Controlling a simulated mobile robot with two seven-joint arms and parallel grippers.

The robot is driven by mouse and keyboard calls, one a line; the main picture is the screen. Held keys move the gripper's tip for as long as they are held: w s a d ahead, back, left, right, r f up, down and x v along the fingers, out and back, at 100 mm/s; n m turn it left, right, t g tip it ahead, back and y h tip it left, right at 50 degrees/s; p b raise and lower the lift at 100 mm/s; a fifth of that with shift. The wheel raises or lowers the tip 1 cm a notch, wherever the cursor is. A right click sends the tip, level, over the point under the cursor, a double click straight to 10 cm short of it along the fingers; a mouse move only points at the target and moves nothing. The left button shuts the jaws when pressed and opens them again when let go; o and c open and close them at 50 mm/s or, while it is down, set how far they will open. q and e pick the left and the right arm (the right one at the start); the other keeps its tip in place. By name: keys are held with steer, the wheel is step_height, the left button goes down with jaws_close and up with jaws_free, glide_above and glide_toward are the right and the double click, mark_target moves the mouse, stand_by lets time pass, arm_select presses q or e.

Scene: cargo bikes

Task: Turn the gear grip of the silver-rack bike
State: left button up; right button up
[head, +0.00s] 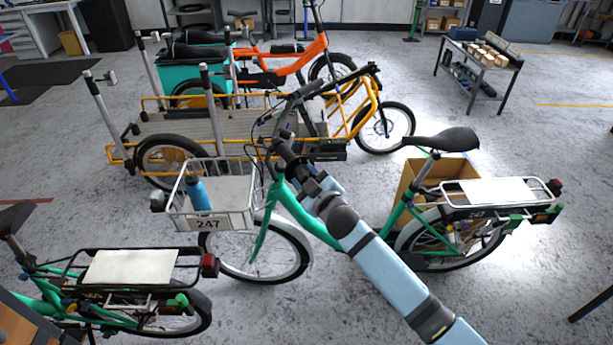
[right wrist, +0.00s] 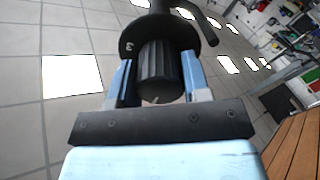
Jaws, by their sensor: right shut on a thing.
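The silver-rack bike (head: 330,232) is green and stands upright in the middle of the head view, with a silver rear rack (head: 462,207) and a white front basket (head: 240,222) marked 247. My right gripper (head: 301,168) is at its handlebar, its arm coming in from the lower right. In the right wrist view, the black ribbed gear grip (right wrist: 158,70) lies between the two blue fingers of this gripper (right wrist: 158,86), which is shut on it. A round black flange and a lever are just beyond the grip. My left gripper is in neither view.
Another green bike (head: 132,322) with a black rear rack stands at the lower left. A yellow cargo bike (head: 372,112) and an orange one (head: 290,62) stand behind. A blue bottle (head: 197,192) is in the basket.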

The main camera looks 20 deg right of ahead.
stand_by(0.4)
steer(key=o, duration=0.9)
steer(key=s+d, duration=0.1)
steer(key=s, duration=0.3)
steer(key=s+b, duration=0.1)
steer(key=s, duration=0.4)
steer(key=s+d+b, duration=0.1)
steer(key=s, duration=0.3)
steer(key=shift+s+d, duration=0.3)
steer(key=shift+d, duration=0.05)
